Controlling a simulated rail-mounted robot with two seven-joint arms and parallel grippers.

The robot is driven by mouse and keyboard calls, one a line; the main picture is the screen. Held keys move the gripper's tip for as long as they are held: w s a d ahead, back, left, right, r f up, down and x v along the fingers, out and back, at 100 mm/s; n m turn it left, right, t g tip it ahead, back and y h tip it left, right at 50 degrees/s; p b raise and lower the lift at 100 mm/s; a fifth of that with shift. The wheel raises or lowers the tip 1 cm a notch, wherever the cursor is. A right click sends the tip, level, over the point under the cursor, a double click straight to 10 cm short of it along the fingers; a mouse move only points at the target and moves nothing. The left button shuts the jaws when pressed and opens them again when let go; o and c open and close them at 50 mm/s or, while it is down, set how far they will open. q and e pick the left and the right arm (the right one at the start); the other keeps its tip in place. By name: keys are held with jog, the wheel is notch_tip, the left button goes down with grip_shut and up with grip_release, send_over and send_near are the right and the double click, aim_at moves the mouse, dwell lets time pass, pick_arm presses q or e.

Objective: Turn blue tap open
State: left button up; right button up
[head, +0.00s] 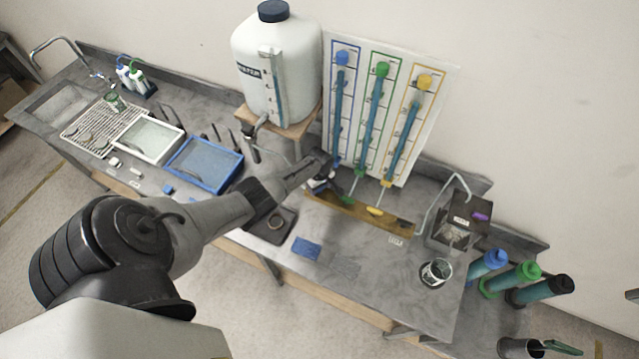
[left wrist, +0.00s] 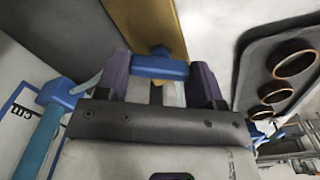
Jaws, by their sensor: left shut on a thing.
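The blue-marked column (head: 341,110) hangs on the white wall panel, left of a green and a yellow one. My left gripper (head: 322,174) is at its lower end and hides the blue tap there. In the left wrist view, the blue tap's handle (left wrist: 160,67) lies crosswise between the two purple-grey fingers of my left gripper, which is shut on it. A blue fitting (left wrist: 62,92) and the blue column (left wrist: 36,142) show at the left of that view. My right gripper is not in view.
The green tap (head: 347,199) and yellow tap (head: 375,211) are close to the right, above a brown trough (head: 400,225). A large white water tank (head: 280,75) on a wooden stand is to the left. A clear beaker (head: 436,272) stands at the right.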

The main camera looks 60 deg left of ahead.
pick_arm(q)
jog(key=n+p, duration=0.1)
jog(key=n, duration=0.2)
jog(key=shift+r, duration=0.1)
jog(key=shift+n, duration=1.4)
jog(key=shift+n+p, duration=0.3)
jog(key=o, duration=0.9)
